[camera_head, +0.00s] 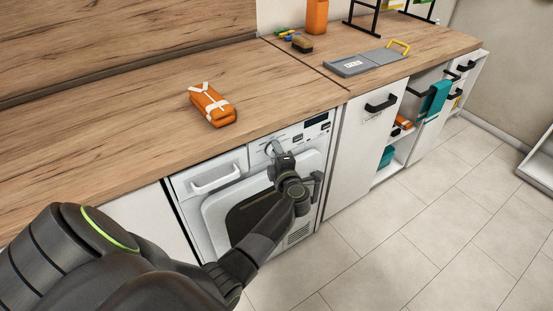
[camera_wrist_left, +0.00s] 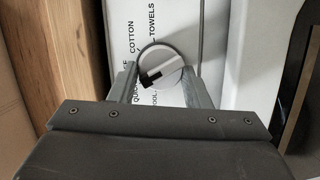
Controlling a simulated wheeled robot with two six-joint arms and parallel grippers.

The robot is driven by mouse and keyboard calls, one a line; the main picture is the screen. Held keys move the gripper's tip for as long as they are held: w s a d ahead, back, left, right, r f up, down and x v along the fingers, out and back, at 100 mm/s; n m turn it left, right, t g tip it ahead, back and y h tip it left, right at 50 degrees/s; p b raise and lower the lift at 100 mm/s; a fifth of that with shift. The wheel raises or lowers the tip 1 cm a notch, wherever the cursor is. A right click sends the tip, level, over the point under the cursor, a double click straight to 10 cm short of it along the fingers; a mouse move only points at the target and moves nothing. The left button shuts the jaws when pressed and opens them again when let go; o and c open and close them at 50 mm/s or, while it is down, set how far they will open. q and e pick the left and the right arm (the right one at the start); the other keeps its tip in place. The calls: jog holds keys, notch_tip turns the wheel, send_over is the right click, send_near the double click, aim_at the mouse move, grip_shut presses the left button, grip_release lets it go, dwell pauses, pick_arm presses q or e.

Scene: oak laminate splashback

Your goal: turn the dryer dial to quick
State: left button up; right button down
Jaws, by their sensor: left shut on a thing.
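The white dryer (camera_head: 257,161) stands under the wooden counter. Its dial (camera_head: 271,148) is on the front panel, partly hidden by my left gripper (camera_head: 277,153). In the left wrist view the round dial (camera_wrist_left: 168,70) sits between the two fingers of my left gripper (camera_wrist_left: 158,88), which is shut on it. A dark mark on the dial lies toward the lower left, on the side of the partly hidden QUICK lettering. COTTON and TOWELS lettering (camera_wrist_left: 154,35) shows above the dial. My right gripper is not in view.
An orange pouch with white straps (camera_head: 212,105) lies on the counter above the dryer. A detergent drawer (camera_head: 215,178) is left of the dial. A grey tray (camera_head: 367,62) and an orange bottle (camera_head: 316,16) are farther back. The tiled floor in front is clear.

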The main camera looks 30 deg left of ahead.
pick_arm(q)
jog(key=shift+f+n+t+b, duration=0.15)
jog(key=shift+n+t+b, duration=0.25)
jog(key=shift+n+b, duration=0.6)
jog(key=o, duration=1)
